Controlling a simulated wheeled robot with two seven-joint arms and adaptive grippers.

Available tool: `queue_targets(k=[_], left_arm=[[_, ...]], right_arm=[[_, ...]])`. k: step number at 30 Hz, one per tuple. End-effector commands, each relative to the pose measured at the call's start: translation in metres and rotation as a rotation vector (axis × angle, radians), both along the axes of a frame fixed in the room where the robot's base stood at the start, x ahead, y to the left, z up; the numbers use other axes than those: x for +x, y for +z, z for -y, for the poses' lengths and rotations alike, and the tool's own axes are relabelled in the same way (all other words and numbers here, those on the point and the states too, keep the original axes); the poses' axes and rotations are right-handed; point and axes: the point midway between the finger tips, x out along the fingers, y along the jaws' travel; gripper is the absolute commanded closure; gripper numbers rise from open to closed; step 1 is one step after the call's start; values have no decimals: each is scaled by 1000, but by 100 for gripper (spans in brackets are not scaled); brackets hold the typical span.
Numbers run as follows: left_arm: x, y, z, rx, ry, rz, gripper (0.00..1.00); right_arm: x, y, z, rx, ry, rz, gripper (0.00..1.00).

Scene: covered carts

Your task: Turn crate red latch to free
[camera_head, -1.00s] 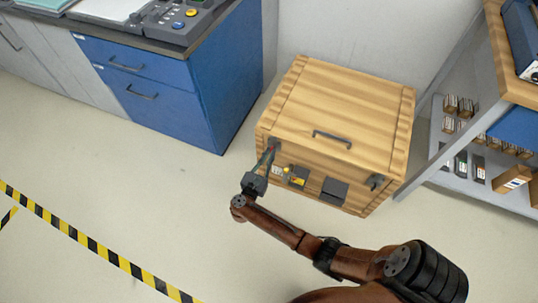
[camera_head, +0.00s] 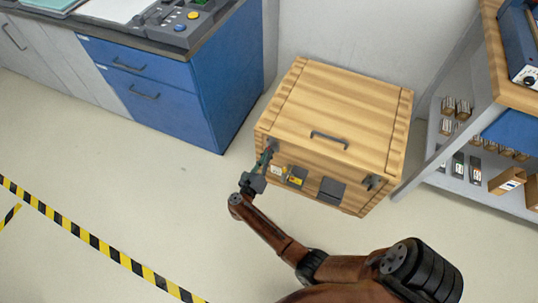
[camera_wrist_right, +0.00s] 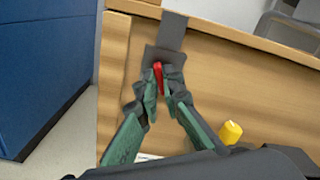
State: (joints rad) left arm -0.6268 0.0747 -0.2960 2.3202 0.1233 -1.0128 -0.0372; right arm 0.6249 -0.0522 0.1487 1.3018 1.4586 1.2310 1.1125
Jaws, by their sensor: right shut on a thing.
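The wooden crate (camera_head: 345,105) stands on the floor against the wall, its lid down. In the right wrist view its front face (camera_wrist_right: 215,85) fills much of the picture. The red latch (camera_wrist_right: 158,76) shows there as a narrow upright red piece below a dark grey plate (camera_wrist_right: 165,45) at the crate's upper edge. My right gripper (camera_wrist_right: 163,90) is shut on the red latch, with a finger on each side. In the head view the right gripper (camera_head: 267,152) reaches the crate's front left corner, and the latch is mostly hidden by the fingers. My left gripper is not in view.
A blue drawer cabinet (camera_head: 205,85) stands left of the crate. A shelf unit (camera_head: 465,185) with small boxes stands on the right. The crate front has a second dark latch (camera_head: 374,182), a dark panel (camera_head: 331,190) and a yellow piece (camera_wrist_right: 230,132). The floor in front is clear.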

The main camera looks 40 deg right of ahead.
Motion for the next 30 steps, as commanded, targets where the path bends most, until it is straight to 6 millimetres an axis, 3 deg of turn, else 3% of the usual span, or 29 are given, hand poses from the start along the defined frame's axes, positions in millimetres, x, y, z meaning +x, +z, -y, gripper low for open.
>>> queue_targets(k=[30], left_arm=[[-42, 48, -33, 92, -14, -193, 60]], right_arm=[[1, -4, -2, -332, 0, -814, 100]])
